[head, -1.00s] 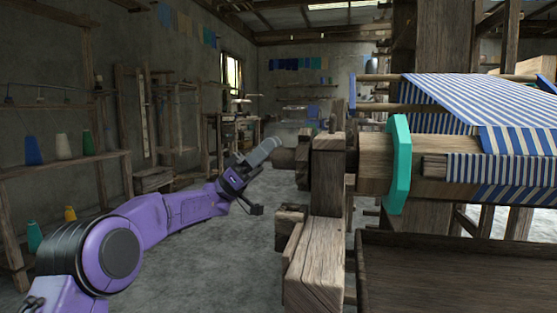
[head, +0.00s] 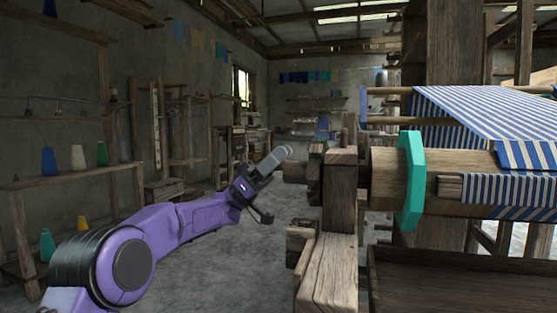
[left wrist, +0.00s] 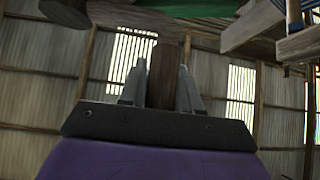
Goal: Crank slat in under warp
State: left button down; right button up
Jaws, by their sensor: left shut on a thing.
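The wooden beam (head: 390,170) of the loom lies across the right of the head view, with a teal many-sided disc (head: 410,182) on it. The end of a wooden slat (head: 449,187) shows on the beam's near face, beside the blue-and-white striped warp (head: 520,188); the rest is hidden under the stripes. My left gripper (head: 284,153) is left of the loom's post, by the beam's outer end. In the left wrist view its fingers are shut on a brown wooden handle (left wrist: 165,75). My right gripper is not in view.
The loom's wooden post (head: 340,200) stands between my left gripper and the disc. A wooden trough (head: 450,260) lies below the beam. A shelf (head: 75,175) with thread cones is at the left wall. Floor between is clear.

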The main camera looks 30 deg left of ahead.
pick_arm(q)
jog(key=shift+s+r+g, duration=0.15)
jog(key=shift+r+g, duration=0.15)
jog(key=c, duration=1.2)
grip_release()
jog(key=o, duration=0.3)
jog(key=shift+s+r, duration=0.1)
jog(key=shift+s, duration=0.15)
jog(key=shift+w+a+f, duration=0.1)
jog(key=shift+a+f, duration=0.05)
jog(key=shift+f, duration=0.2)
jog(key=v, duration=1)
jog(key=shift+a, duration=0.1)
